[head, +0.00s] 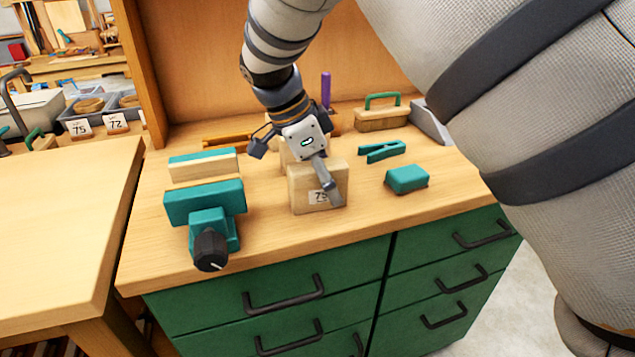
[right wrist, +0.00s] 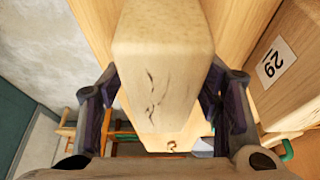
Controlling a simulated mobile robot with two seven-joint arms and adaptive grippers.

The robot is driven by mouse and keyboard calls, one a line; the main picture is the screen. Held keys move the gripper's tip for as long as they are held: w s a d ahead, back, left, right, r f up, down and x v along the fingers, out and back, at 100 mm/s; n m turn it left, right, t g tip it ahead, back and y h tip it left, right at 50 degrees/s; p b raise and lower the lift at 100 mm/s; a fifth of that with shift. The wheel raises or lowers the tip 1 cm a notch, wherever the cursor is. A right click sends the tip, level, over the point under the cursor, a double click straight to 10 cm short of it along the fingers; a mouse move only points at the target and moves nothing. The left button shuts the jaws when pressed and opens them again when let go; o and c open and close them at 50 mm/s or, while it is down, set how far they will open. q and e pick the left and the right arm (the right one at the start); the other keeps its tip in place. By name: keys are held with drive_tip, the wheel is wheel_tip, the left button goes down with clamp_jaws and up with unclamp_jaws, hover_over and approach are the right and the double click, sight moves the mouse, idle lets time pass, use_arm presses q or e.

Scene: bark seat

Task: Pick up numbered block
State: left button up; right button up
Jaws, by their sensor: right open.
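A pale wooden block (head: 303,198) with a white number label stands near the front middle of the bench; a finger partly covers the label, so the number is unclear. My right gripper (head: 296,167) is open over the block, with one finger in front of its labelled face and the other out to the left. In the right wrist view, a pale, cracked block (right wrist: 160,75) lies between the two spread fingers (right wrist: 168,115). Contact cannot be told. More pale wood shows behind the gripper, mostly hidden. My left gripper is not in view.
A teal vise (head: 205,203) stands left, a teal block (head: 407,179) and teal clamp (head: 382,151) right. The right wrist view shows a number label (right wrist: 275,62) on wood. Bench space between vise and block is clear.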

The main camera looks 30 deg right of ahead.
drive_tip(key=shift+f, duration=0.4)
idle(0.5)
clamp_jaws()
